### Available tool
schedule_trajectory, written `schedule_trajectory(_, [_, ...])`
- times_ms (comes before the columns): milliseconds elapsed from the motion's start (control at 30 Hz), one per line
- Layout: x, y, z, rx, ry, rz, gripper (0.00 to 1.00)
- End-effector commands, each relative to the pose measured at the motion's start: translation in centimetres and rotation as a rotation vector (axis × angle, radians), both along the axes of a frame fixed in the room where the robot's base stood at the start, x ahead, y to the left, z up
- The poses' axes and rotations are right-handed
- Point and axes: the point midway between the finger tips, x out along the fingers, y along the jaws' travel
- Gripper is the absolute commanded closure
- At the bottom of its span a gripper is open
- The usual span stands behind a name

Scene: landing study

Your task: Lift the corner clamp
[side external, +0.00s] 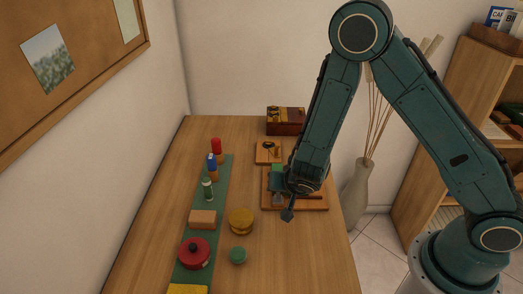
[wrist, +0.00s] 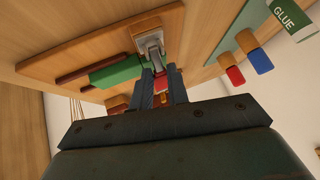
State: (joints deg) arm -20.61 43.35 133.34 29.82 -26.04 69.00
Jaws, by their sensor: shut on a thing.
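The corner clamp (wrist: 152,42) shows in the wrist view as a grey metal piece beside a wooden block, just beyond my fingertips. A red part shows between the fingers. My gripper (wrist: 160,78) is shut on the clamp. In the side view my gripper (side external: 286,206) is low over the front left part of a wooden board (side external: 312,203), and the grey clamp (side external: 277,198) is partly hidden by it. I cannot tell whether the clamp touches the board. A green block (side external: 277,169) lies behind it on the board, also in the wrist view (wrist: 117,71).
A round yellow-brown thing (side external: 241,221) and a green lid (side external: 237,255) stand nearby. A wooden box (side external: 286,121) stands at the back. The front right of the table is clear.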

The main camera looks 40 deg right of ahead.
Motion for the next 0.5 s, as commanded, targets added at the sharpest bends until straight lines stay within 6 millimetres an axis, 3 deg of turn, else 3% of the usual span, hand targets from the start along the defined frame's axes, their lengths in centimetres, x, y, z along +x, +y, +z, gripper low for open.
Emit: schedule_trajectory(500, [-0.80,0.91,-0.06,-0.204,-0.199,0.008,1.00])
